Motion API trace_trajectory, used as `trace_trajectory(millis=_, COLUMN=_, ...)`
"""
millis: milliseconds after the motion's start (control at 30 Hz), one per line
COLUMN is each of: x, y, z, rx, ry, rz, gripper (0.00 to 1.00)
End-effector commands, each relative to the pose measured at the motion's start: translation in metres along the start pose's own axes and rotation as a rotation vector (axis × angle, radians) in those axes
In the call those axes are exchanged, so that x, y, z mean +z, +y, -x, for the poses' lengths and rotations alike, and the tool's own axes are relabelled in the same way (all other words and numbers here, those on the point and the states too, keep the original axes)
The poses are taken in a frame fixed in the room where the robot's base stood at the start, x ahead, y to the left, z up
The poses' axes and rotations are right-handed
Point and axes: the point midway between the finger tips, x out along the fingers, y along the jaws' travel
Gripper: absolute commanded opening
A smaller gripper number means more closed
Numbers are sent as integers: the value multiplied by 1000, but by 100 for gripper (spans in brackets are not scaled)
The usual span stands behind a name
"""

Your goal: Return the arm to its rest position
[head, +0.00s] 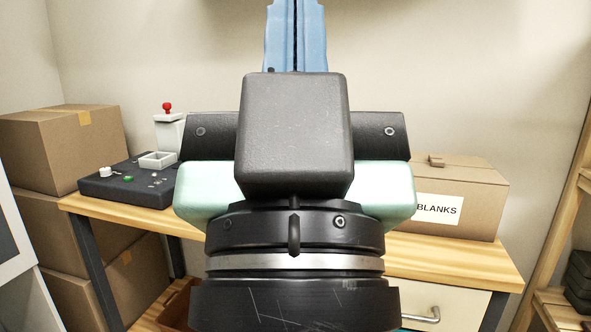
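My gripper (295,22) fills the middle of the head view and points up and away from me. Its two blue fingers lie side by side with only a thin dark seam between them, so it looks shut, and nothing shows between them. The finger ends reach the top edge of the picture. The mint-green gripper body and my black wrist are in front of the workbench (459,258) and hide its middle.
A black control console (118,184) with a red-knobbed lever (168,107) and a white tray sits on the bench's left. A carton marked BLANKS (457,185) stands on the right. Stacked cartons (62,150) are at far left, a wooden shelf (562,180) at far right.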

Motion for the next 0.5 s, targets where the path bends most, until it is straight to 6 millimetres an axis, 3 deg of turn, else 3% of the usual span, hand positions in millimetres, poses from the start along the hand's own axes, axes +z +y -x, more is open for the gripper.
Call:
trace_trajectory(millis=33, x=-22, y=0, z=-24, rx=0, ry=-1, rz=-1, gripper=0)
trace_trajectory(millis=500, x=-119, y=0, z=-128, rx=-2, ry=-2, rz=-4, gripper=0)
